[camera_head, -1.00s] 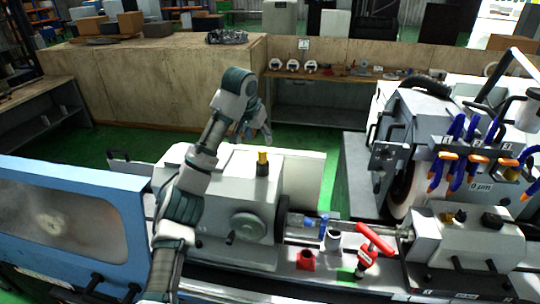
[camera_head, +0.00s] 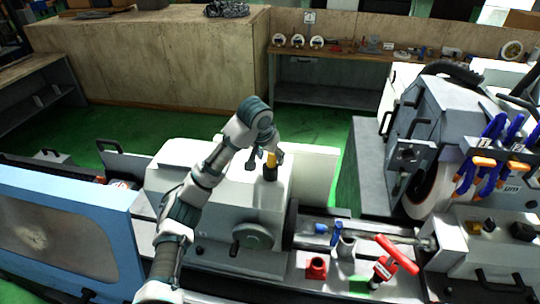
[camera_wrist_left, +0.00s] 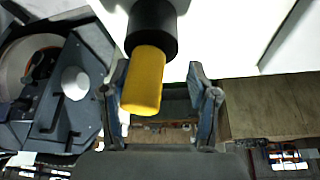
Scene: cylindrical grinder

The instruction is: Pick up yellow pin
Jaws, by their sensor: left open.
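The yellow pin (camera_head: 271,160) stands upright in a black holder (camera_head: 270,174) on top of the white machine housing (camera_head: 215,178). My left gripper (camera_head: 267,160) is at the pin's height, and its fingers partly cover the pin in the head view. In the left wrist view, the yellow pin (camera_wrist_left: 145,80) sticks out of the black holder (camera_wrist_left: 152,30) between the two open fingers of my left gripper (camera_wrist_left: 158,68). The pin is nearer the left finger, and no clear contact shows. My right gripper is not in view.
The grinder head (camera_head: 425,140) stands at right. A workbench (camera_head: 340,65) is behind. Green floor lies between.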

